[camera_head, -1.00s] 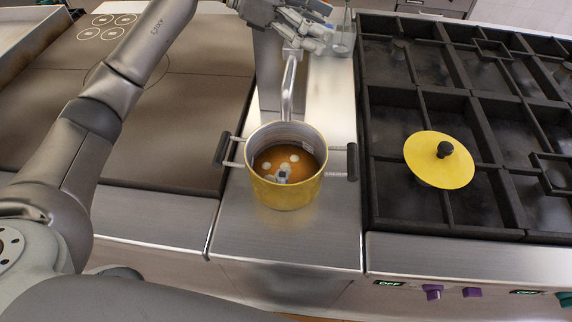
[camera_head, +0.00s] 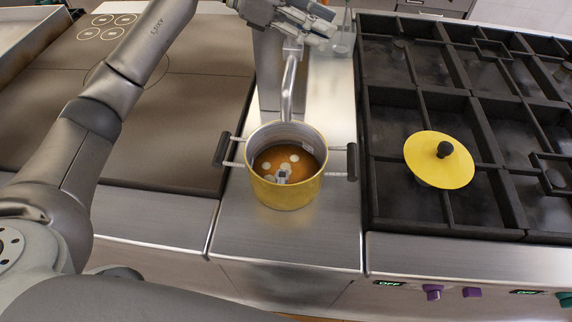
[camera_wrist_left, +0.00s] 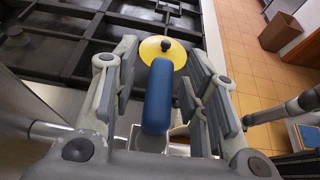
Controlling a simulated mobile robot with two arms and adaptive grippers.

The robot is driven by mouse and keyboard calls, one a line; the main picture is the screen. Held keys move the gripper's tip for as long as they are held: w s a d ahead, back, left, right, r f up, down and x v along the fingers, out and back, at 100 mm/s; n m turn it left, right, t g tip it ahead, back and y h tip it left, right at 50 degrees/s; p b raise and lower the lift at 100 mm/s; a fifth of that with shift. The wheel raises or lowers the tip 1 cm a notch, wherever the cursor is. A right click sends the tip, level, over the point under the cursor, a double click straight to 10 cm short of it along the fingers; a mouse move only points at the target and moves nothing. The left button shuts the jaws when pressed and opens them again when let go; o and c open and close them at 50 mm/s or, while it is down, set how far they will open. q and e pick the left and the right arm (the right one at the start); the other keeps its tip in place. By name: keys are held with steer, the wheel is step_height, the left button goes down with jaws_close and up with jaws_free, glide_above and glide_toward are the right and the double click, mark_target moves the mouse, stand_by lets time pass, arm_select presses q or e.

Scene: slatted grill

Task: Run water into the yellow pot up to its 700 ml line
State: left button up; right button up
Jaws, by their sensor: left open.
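The yellow pot (camera_head: 287,192) stands on the steel strip below the tap spout (camera_head: 288,90), its dark handles to left and right. Its inside looks brownish with pale reflections. A small pale mark shows on the inner wall, too small to read. I see no stream from the spout, and cannot tell the water level. My left gripper (camera_head: 318,22) is above and behind the spout, fingers pointing right. In the left wrist view its open fingers (camera_wrist_left: 163,80) are on either side of a blue handle (camera_wrist_left: 158,98), with gaps visible. My right gripper is not in view.
A yellow lid (camera_head: 436,165) with a black knob lies on the slatted grill (camera_head: 400,215) to the right. A flat dark cooktop (camera_head: 165,125) lies to the left. The steel strip (camera_head: 285,240) in front of the pot is clear.

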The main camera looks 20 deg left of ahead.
arm_select(q)
steer(key=shift+v, duration=2.55)
steer(key=v, duration=0.5)
steer(key=shift+a+r, duration=0.1)
steer(key=shift+a, duration=0.3)
